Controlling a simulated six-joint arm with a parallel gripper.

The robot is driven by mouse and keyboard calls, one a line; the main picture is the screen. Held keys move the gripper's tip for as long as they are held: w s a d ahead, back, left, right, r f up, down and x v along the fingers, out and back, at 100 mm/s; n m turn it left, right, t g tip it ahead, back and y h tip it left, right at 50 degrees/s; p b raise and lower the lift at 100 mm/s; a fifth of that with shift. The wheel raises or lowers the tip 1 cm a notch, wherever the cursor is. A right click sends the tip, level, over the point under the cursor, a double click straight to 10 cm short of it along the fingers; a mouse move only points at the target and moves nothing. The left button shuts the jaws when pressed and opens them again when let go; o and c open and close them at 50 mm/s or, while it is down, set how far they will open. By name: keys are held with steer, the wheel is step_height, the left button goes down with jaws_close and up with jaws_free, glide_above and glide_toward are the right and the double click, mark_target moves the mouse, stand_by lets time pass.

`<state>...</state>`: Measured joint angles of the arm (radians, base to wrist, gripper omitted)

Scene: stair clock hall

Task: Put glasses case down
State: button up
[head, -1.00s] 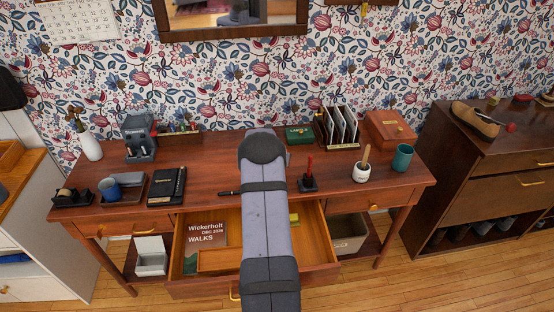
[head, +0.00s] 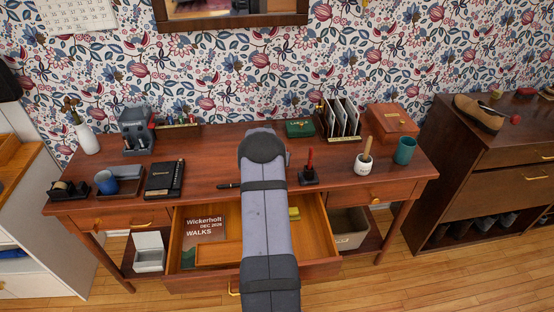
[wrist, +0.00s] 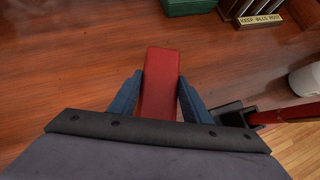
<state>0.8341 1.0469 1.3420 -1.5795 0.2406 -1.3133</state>
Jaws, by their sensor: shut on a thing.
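The glasses case (wrist: 160,72) shows in the wrist view as a long red block. My gripper (wrist: 160,92) is shut on it, with one blue finger on each side. The case points away over the brown wooden desk top (wrist: 70,75). I cannot tell whether it touches the wood. In the head view my own arm covers the gripper and the case. The desk (head: 215,165) shows there below the arm's far end.
A green box (head: 300,128) and a letter rack (head: 330,130) stand behind. A pen stand (head: 309,177) and white pot (head: 363,163) stand to the right. A pen (head: 228,186) lies left of my arm. The drawer (head: 325,235) is open. Left-centre desk top is clear.

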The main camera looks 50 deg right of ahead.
steer(key=shift+f+b, duration=0.6)
steer(key=o, duration=1.1)
steer(key=shift+o, duration=0.2)
steer(key=shift+r, duration=0.1)
steer(key=shift+b+v, duration=1.05)
steer(key=shift+v, duration=2.6)
steer(key=shift+w+a, duration=0.1)
steer(key=shift+a, duration=0.05)
steer(key=s+a+r+m+g+y+p, duration=0.15)
steer(key=a+m, duration=0.45)
steer(key=a, duration=0.6)
steer(key=a+r+m+y, duration=0.1)
steer(key=a+r+m, duration=0.35)
steer(key=a, duration=0.85)
steer(key=s+a+m+g+y, duration=0.1)
steer(key=s+a+m, duration=0.5)
steer(key=a, duration=0.6)
steer(key=s+a+f+m+g+y, duration=0.1)
steer(key=s+a+m+y, duration=0.3)
steer(key=s+a, duration=0.5)
steer(key=a+m, duration=0.2)
steer(key=a, duration=0.1)
steer(key=shift+s+f+y+p, duration=0.2)
steer(key=shift+s+y+p, duration=0.1)
steer(key=shift+y+p, duration=0.05)
